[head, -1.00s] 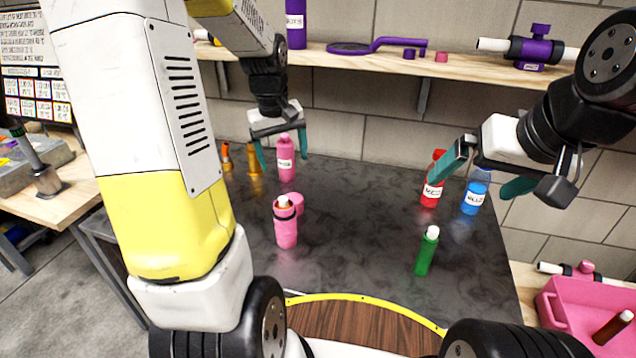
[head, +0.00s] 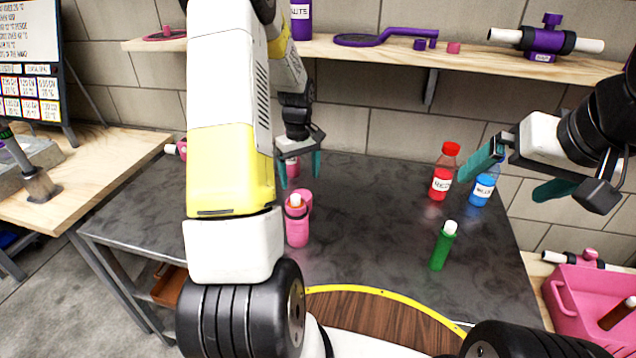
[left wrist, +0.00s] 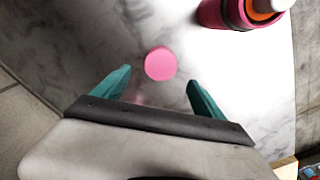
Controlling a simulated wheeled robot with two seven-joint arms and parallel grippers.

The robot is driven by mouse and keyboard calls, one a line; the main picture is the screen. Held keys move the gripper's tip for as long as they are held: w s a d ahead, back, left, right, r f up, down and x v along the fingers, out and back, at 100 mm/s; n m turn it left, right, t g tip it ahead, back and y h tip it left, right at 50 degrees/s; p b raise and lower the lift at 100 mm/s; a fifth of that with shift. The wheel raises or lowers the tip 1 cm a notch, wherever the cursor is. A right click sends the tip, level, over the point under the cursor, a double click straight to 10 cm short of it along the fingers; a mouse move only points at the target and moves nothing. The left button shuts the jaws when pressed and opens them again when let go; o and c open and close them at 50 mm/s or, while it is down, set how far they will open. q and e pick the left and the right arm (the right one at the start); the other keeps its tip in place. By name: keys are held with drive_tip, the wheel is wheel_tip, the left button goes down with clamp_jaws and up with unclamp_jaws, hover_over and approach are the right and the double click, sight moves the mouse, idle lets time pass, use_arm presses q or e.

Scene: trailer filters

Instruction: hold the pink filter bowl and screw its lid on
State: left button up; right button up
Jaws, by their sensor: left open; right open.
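The pink filter bowl (head: 297,232) stands upright on the dark table in the head view, with a white-topped cartridge inside and a black band near its rim. Its open mouth shows at the top right of the left wrist view (left wrist: 236,14). A pink piece, apparently the lid (head: 304,193), shows just behind the bowl. A round pink disc, probably this lid, lies between the fingers' lines in the left wrist view (left wrist: 160,64). My left gripper (head: 299,174) is open, pointing down above the table behind the bowl, holding nothing. My right gripper (head: 515,175) is open and empty at the right.
A red bottle (head: 441,178), a blue bottle (head: 482,188) and a green bottle (head: 443,246) stand to the right. A shelf (head: 400,57) runs along the wall. The table's middle is clear.

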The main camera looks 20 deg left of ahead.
sight(302, 195)
use_arm(q)
drive_tip(key=shift+f, duration=1.2)
drive_tip(key=f, duration=0.5)
drive_tip(key=shift+s+d+f, duration=0.15)
drive_tip(key=shift+s+d, duration=0.05)
drive_tip(key=c, duration=1.4)
wheel_tip(302, 195, up, 10)
drive_tip(key=shift+r, duration=0.1)
